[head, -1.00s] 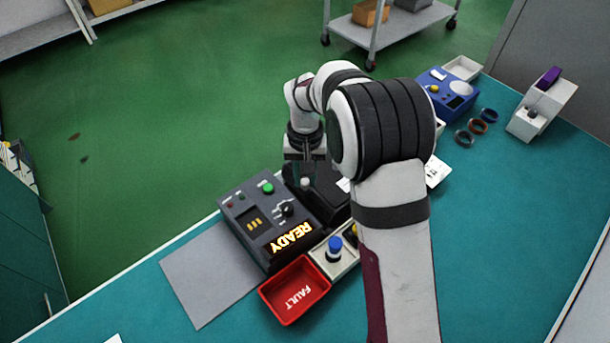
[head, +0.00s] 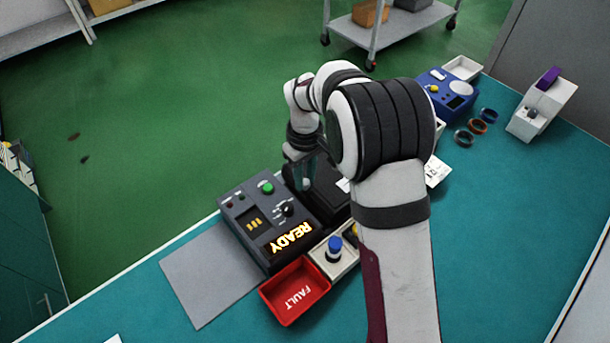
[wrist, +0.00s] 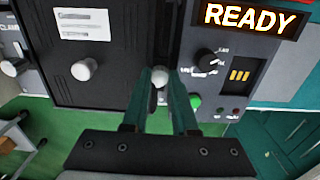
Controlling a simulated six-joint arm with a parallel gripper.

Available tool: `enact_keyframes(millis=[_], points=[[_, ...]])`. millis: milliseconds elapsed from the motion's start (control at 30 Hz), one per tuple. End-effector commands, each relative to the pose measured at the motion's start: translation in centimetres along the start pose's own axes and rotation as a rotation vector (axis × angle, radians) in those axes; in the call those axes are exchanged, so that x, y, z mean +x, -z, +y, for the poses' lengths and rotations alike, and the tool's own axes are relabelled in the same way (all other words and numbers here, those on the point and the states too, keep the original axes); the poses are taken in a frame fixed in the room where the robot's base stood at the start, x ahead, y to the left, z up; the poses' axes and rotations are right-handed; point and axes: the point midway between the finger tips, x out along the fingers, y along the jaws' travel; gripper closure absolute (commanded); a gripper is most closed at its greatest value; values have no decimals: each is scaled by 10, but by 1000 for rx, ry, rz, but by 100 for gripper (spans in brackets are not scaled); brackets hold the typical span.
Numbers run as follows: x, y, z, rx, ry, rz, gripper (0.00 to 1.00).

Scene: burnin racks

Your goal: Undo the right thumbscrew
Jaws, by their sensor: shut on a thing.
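My gripper (wrist: 160,100) has its two teal fingers closed around a small pale round-headed thumbscrew (wrist: 158,77), the right-hand one in the wrist view. It sits at the edge of a black front panel (wrist: 115,80), beside the READY unit. In the head view my gripper (head: 304,176) is at the front of the black unit (head: 328,192), partly hidden by my arm.
The dark tester (head: 252,225) with a lit READY display stands close beside the gripper. A red FAULT tray (head: 318,284), a blue-capped button (head: 335,245) and a grey mat (head: 200,285) are near. A blue device (head: 445,95) and several rings stand farther right.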

Motion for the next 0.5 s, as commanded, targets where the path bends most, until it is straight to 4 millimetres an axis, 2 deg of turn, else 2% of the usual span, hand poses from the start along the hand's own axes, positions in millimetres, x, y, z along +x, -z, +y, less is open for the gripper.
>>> enact_keyframes(millis=[500], points=[[-1, 1, 0, -32, -2, 3, 100]])
